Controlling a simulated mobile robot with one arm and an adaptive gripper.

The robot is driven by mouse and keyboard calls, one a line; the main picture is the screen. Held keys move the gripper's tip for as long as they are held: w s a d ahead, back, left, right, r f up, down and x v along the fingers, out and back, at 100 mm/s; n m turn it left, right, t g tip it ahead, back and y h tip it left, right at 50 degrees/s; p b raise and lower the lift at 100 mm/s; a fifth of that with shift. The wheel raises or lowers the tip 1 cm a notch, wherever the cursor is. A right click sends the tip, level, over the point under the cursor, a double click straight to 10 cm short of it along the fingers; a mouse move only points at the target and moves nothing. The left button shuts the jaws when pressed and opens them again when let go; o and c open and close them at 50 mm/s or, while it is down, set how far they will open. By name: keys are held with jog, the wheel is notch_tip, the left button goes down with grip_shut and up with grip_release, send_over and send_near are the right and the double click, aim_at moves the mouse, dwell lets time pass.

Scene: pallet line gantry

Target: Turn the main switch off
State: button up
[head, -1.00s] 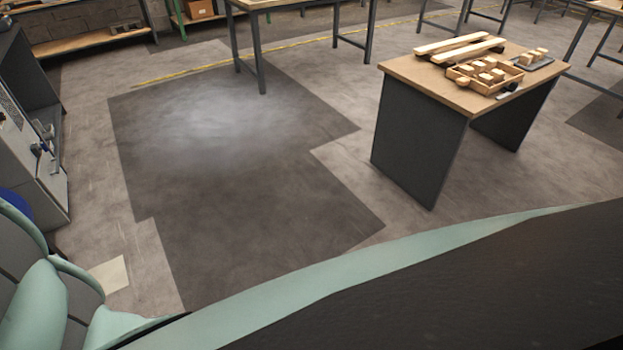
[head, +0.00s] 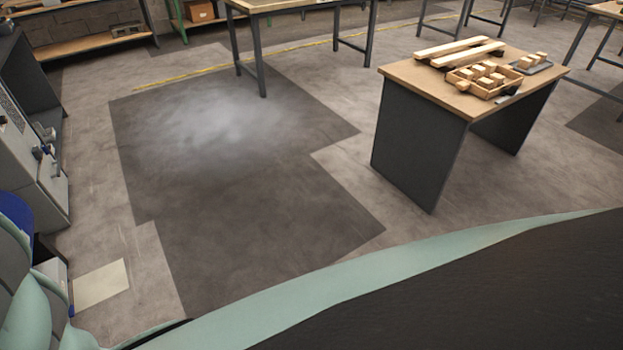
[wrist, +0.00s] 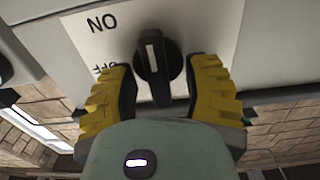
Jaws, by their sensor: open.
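In the wrist view a black rotary switch knob (wrist: 158,66) with a white mark sits on a white plate (wrist: 210,22). The plate reads upside down, with ON at its upper left and a partly covered OFF below it. The knob's grip bar stands nearly upright in the picture. My gripper (wrist: 163,72) is open, its two yellow-ribbed fingers on either side of the knob. A gap shows at each side, so it does not grip the knob. The head view does not show my gripper.
In the head view a grey cabinet (head: 30,165) with small controls stands at the left edge. A workbench (head: 425,140) holding a tray of wooden blocks (head: 485,93) stands at the right. The floor between is clear. A pale sheet (head: 101,284) lies at lower left.

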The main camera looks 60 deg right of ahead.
grip_shut()
dwell(0.3)
jog(key=shift+d, duration=0.1)
jog(key=shift+f+n+b, duration=0.1)
jog(key=shift+n+b, duration=0.2)
jog(key=n+b, duration=0.2)
jog(key=n, duration=0.1)
jog(key=shift+s+f+n+b, duration=0.15)
jog(key=shift+f+n+b, duration=0.05)
jog(key=shift+n+b, duration=0.1)
jog(key=n+b, duration=0.3)
jog(key=n, duration=0.1)
jog(key=shift+s+f+n, duration=0.1)
jog(key=shift+n, duration=0.2)
jog(key=n+b, duration=0.4)
jog(key=shift+f, duration=0.15)
jog(key=shift+n+b, duration=1.75)
jog(key=shift+n, duration=0.75)
